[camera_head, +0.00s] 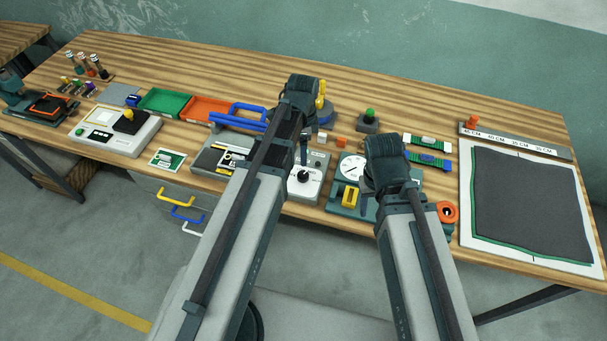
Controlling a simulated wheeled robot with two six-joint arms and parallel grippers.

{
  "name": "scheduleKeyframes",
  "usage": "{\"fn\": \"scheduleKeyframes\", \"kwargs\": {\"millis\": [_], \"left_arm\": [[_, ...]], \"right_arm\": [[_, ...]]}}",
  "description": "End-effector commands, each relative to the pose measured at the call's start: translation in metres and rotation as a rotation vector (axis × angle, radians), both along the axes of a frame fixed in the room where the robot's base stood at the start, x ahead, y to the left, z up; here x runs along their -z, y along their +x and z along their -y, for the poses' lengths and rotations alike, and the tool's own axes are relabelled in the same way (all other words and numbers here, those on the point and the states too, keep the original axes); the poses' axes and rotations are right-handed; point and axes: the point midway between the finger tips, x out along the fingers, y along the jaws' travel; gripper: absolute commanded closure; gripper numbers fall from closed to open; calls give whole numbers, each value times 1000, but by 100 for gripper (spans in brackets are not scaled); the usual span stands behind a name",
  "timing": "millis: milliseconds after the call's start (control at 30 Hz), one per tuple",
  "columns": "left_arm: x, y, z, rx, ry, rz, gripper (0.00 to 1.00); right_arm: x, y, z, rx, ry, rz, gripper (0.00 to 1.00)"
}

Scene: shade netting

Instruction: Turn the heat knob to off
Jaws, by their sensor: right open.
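A black round knob (303,175) with a pale pointer mark sits on a light grey control panel (316,190) in the middle of the bench; it looks like the heat knob, but its lettering is too small to read. My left arm crosses the panel's left part, and my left gripper (304,148) is above and behind the knob, its fingers mostly hidden. My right gripper (366,197) is open, right of the knob and apart from it, beside a white dial gauge (351,168) on a teal base. My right wrist hides part of that base.
A yellow block (348,198) stands on the teal base. Green (165,102) and orange (207,109) trays are at the left.

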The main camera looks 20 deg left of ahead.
Motion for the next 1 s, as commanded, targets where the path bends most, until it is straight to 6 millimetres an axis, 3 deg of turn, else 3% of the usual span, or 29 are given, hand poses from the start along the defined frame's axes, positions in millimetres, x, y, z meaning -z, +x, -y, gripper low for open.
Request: {"fn": "scheduleKeyframes", "kwargs": {"millis": [33,700,1000], "left_arm": [[13,0,0,0,0,0,22],[104,0,0,0,0,0,22],[116,0,0,0,0,0,22]], "right_arm": [[13,0,0,-2,0,0,50],[104,0,0,-1,-1,0,50],[116,0,0,-1,-1,0,50]]}}
